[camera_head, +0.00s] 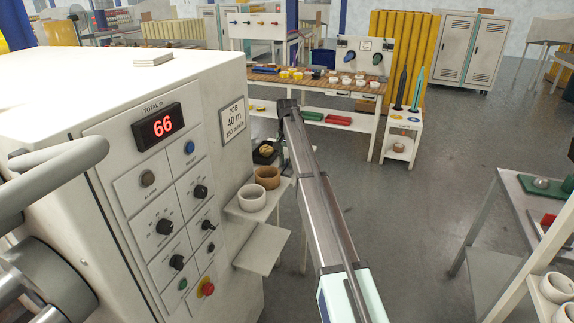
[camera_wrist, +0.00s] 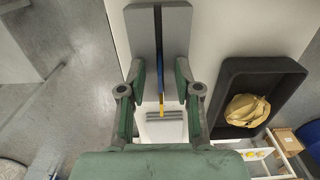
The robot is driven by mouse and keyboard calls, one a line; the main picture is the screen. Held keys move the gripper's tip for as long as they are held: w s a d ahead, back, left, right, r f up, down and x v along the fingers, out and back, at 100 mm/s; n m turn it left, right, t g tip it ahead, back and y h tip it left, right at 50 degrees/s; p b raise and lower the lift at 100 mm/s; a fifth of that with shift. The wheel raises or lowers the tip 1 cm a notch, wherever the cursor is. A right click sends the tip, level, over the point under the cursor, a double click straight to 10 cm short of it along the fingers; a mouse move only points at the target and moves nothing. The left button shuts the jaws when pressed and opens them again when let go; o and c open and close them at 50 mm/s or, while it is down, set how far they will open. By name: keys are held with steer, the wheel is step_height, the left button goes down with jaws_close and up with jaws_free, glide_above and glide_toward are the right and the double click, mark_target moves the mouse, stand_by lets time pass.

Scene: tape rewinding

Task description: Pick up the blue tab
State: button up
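My gripper (camera_wrist: 159,35) points downward in the wrist view, its two grey finger pads almost together. A thin blue strip, which looks like the blue tab (camera_wrist: 160,70), shows edge-on in the narrow gap between the pads. A yellow end (camera_wrist: 162,103) shows at the strip's lower end. The pads hide most of the strip's faces. In the head view my gripper (camera_head: 288,104) is at the far end of my arm, beside the machine's right side; the blue tab cannot be made out there.
A dark tray (camera_wrist: 232,128) with a crumpled yellow thing (camera_wrist: 247,110) lies right of my gripper. The white machine (camera_head: 150,84) reads 66 and carries a "40 m" job sign (camera_head: 233,117). Two round cups stand on its side shelf (camera_head: 262,213). Open floor lies right of my arm.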

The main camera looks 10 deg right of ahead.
jaws_close()
steer(key=shift+r, duration=0.1)
step_height(320, 180, up, 20)
steer(key=b, duration=0.4)
